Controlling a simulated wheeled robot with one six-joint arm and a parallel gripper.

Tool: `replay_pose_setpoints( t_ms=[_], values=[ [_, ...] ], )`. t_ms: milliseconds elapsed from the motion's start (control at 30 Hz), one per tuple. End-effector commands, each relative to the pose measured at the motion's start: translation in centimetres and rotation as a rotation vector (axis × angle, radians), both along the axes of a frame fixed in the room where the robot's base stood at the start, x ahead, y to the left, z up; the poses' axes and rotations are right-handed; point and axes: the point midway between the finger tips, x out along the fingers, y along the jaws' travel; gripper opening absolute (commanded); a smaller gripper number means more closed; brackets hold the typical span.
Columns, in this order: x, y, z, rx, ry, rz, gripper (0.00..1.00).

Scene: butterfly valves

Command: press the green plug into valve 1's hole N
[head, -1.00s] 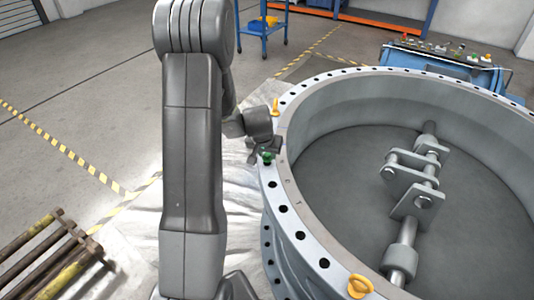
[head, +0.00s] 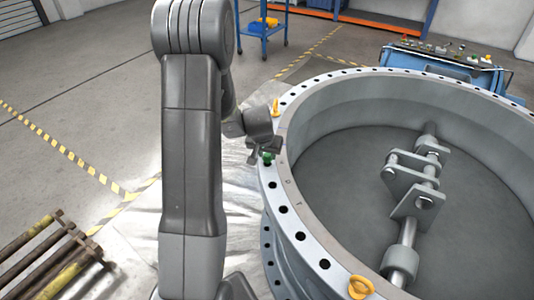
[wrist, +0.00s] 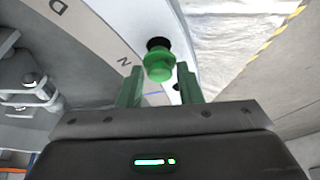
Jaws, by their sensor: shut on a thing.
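The green plug (wrist: 158,67) is between the two green fingertips of my gripper (wrist: 159,80) in the wrist view, and my gripper is shut on it. Hole N (wrist: 158,43) shows as a dark round opening just beyond the plug, partly covered by it. I cannot tell whether the plug's tip has entered the hole. In the head view the plug (head: 267,157) shows below my gripper (head: 267,148), at the near-left rim of the large grey valve 1 (head: 290,195).
The flange carries several empty dark holes and yellow lifting eyes, one at the front (head: 360,287) and one behind my gripper (head: 276,106). The valve's shaft and brackets (head: 415,195) stand inside the ring.

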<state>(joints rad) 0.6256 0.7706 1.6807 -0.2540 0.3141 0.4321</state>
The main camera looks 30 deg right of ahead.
Motion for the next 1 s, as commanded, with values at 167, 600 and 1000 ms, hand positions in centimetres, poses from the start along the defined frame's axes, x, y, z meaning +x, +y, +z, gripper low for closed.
replay_pose_setpoints(
  t_ms=[167, 600, 1000],
  values=[
    [0.0, 0.0, -0.1, 0.000, 0.000, 0.000, 0.10],
    [0.0, 0.0, -1.1, 0.000, 0.000, 0.000, 0.10],
    [0.0, 0.0, -1.4, 0.000, 0.000, 0.000, 0.10]
  ],
)
